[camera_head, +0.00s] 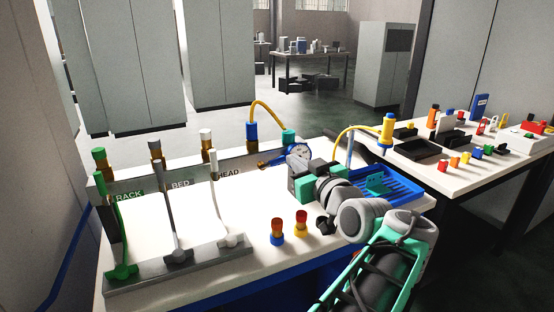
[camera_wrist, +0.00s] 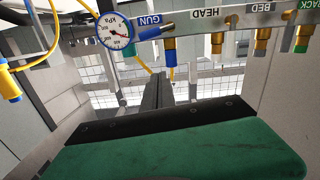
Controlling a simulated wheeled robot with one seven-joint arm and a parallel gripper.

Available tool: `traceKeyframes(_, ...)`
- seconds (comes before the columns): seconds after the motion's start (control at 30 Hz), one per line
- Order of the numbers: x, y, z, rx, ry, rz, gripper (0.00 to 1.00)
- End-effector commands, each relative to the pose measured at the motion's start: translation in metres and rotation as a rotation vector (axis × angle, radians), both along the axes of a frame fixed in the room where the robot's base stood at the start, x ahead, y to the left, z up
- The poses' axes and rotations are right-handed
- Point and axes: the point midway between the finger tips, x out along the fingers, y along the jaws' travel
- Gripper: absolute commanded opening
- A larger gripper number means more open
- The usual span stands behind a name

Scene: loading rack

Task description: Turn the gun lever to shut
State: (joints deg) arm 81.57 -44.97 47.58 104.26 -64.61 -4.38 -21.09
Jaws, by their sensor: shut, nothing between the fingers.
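The gun lever (camera_head: 271,162) is a blue handle low on the manifold, beside the round pressure gauge (camera_wrist: 114,31). In the wrist view the blue lever (camera_wrist: 149,33) lies nearly along the manifold by the GUN label (camera_wrist: 151,20), slightly tilted. A blue fitting (camera_wrist: 171,56) with a yellow hose is close to it. My gripper (camera_wrist: 159,80) is shut and empty. Its dark fingers point toward the manifold just below the lever in the wrist view, and I see no clear contact. In the head view the fingertips are largely hidden by my wrist.
Green, grey and white levers (camera_head: 216,205) stand along RACK, BED and HEAD. A blue tray (camera_head: 401,190) is right of my wrist. A cluttered second table (camera_head: 448,181) is farther right.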

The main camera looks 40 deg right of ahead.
Motion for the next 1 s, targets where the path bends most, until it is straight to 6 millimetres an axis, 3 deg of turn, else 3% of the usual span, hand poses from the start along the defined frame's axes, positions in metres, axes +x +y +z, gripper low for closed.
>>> traceKeyframes(0.13, 0.004, -0.001, 0.0, -0.08, 0.024, 0.006, 0.0)
traceKeyframes(0.27, 0.022, -0.004, 0.001, -0.078, 0.022, 0.011, 0.0)
traceKeyframes(0.63, 0.1, -0.026, -0.003, -0.074, 0.022, 0.013, 0.0)
traceKeyframes(0.8, 0.101, -0.034, -0.033, -0.073, 0.022, 0.008, 0.0)
traceKeyframes(1.0, 0.103, -0.036, -0.043, -0.077, 0.021, 0.007, 0.0)
